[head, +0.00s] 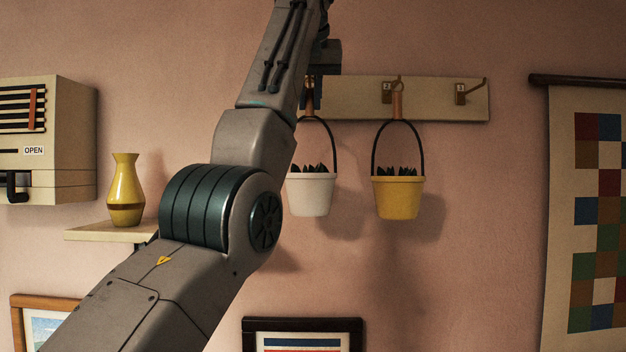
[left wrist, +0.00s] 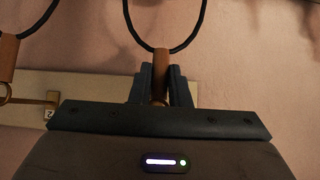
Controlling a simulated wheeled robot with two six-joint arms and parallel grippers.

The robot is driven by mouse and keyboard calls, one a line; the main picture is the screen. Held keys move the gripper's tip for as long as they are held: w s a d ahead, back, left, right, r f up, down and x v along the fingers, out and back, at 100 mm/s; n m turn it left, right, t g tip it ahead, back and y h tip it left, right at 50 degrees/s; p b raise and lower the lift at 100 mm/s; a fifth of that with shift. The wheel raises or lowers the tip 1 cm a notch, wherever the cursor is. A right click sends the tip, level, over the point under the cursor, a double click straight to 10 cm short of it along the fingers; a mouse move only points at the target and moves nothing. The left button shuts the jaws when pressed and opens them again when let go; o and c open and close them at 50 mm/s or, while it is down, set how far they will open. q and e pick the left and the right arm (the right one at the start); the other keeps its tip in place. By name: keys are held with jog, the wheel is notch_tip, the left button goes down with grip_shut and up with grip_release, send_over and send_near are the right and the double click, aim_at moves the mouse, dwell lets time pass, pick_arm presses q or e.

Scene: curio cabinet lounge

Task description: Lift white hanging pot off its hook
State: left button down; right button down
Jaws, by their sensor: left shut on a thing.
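The white pot (head: 311,195) hangs upright by a black loop handle with a brown grip (head: 309,104), and dark green leaves show above its rim. My left gripper (head: 315,90) is at the top of this handle, in front of the left end of the cream hook rail (head: 437,98). In the left wrist view my gripper (left wrist: 161,82) is shut on the brown grip (left wrist: 161,64), with the black handle loop (left wrist: 165,45) beyond it. The white pot's hook is mostly hidden, and I cannot tell whether the grip still rests on it. My right gripper is not in view.
A yellow pot (head: 398,198) hangs close to the right on the middle hook (head: 388,91). The right hook (head: 468,93) is empty. A yellow vase (head: 126,190) stands on a small shelf (head: 105,233) at left. Framed pictures hang below; a patchwork hanging (head: 590,200) is right.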

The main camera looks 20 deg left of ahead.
pick_arm(q)
jog(key=shift+s+r, duration=0.15)
jog(key=shift+r, duration=0.15)
dwell(0.4)
jog(key=shift+s+d+b, duration=0.25)
jog(key=shift+s+b, duration=0.35)
jog(key=shift+s, duration=0.25)
jog(key=shift+s+d+f+b, duration=0.1)
jog(key=shift+s+d+b, duration=0.05)
jog(key=shift+s+b, duration=0.4)
jog(key=shift+s+d, duration=0.15)
jog(key=shift+s, duration=0.2)
